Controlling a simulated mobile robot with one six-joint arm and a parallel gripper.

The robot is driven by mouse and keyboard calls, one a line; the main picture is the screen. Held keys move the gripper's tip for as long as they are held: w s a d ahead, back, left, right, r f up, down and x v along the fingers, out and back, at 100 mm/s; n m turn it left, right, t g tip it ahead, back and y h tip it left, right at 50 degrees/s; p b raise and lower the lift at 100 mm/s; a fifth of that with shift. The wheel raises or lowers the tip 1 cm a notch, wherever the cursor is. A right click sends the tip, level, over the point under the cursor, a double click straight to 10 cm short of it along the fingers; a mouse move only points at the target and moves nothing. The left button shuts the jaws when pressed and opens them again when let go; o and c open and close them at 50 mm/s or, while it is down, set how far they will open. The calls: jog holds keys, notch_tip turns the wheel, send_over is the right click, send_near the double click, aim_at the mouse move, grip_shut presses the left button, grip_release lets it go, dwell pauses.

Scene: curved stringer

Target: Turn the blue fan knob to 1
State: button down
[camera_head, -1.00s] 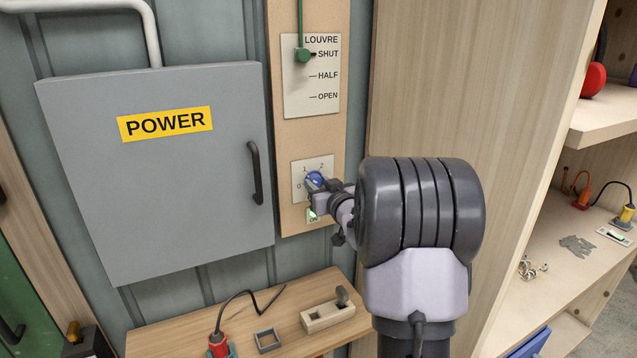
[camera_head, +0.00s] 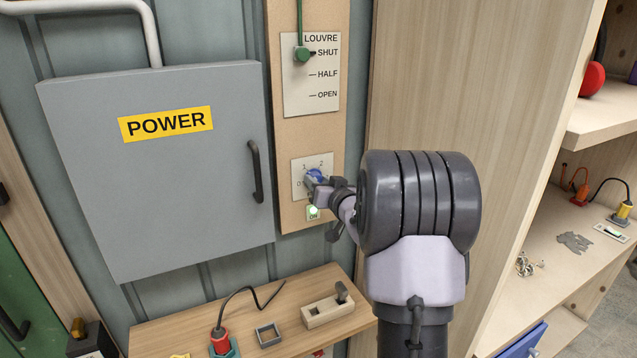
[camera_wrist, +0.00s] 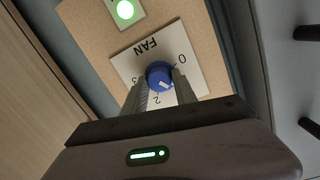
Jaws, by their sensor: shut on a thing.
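The blue fan knob (camera_head: 314,176) sits on a pale dial plate (camera_head: 326,163) on the wooden strip, right of the grey cabinet. In the wrist view, the blue knob (camera_wrist: 158,75) lies between the two fingers of my gripper (camera_wrist: 160,84), which is shut on it. Its white mark points to the lower right, between the 0 and 2 sides. The plate (camera_wrist: 150,52) shows FAN, 0, 2 and part of 3. The 1 is hidden by a finger there but shows in the head view. My gripper (camera_head: 316,184) partly covers the knob there.
A lit green ON lamp (camera_head: 313,212) is just below the dial. The louvre lever (camera_head: 303,54) is above, at SHUT. The POWER cabinet (camera_head: 150,220) with its handle (camera_head: 256,172) stands left. A wooden shelf (camera_head: 290,290) with small items is below.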

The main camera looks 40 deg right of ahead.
jog(key=c, duration=1)
grip_release()
jog(key=shift+s, duration=0.1)
jog(key=p+v, duration=0.2)
jog(key=v, duration=1.5)
jog(key=shift+p, duration=0.4)
jog(key=shift+s, duration=0.15)
